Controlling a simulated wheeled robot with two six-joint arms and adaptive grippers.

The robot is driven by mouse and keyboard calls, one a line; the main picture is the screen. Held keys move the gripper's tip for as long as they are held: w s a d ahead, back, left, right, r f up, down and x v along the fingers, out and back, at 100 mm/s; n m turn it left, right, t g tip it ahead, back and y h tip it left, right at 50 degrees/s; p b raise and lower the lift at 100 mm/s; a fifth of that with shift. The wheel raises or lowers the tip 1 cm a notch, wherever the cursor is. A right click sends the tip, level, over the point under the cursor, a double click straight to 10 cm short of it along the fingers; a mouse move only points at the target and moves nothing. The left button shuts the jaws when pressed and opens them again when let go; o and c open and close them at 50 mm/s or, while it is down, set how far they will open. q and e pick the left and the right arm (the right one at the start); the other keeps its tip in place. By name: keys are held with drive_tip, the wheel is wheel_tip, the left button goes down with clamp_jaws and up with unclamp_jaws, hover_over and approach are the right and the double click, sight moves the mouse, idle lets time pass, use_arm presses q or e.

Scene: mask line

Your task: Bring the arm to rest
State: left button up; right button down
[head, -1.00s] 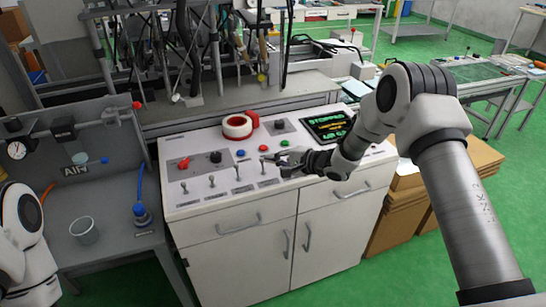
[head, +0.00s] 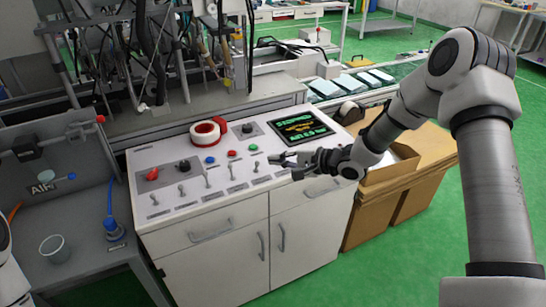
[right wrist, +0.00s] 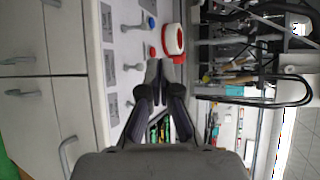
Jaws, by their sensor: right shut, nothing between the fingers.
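My right gripper (head: 281,160) is shut and empty, above the right front part of the white control console (head: 190,229). Its fingertips show to the right of the rightmost toggle lever (head: 256,167) in the head view; whether they touch anything there I cannot tell. In the right wrist view the shut fingers (right wrist: 159,68) point towards the red button (right wrist: 152,52) and the tape roll (right wrist: 173,39), with nothing between them. Of my left arm only a white piece shows at the left edge; its gripper is out of view.
The console carries several levers, buttons, a red-and-white tape roll (head: 207,131) and a dark screen (head: 300,126) with green and orange text. Cardboard boxes (head: 400,190) stand right of it. A grey bench with a cup (head: 55,249) is at left. Green floor is free in front.

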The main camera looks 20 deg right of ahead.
drive_tip(key=s+a+f+g+h, duration=0.2)
drive_tip(key=s+a+f+g, duration=0.25)
drive_tip(key=s+f, duration=0.65)
drive_tip(key=s+a+f+g+h, duration=0.1)
drive_tip(key=s+a+f+g, duration=0.3)
drive_tip(key=s+f, duration=0.65)
drive_tip(key=s+d+f+n+g+h, duration=0.1)
drive_tip(key=s+d+f+n+h, duration=0.1)
drive_tip(key=s+n, duration=0.4)
drive_tip(key=s+d+f+n+g+h, duration=0.2)
drive_tip(key=s+n, duration=0.4)
drive_tip(key=s, duration=0.4)
drive_tip(key=shift+s+d+f+n+h, duration=0.15)
drive_tip(key=shift+d+f+n+h, duration=0.3)
drive_tip(key=shift+d+h, duration=0.3)
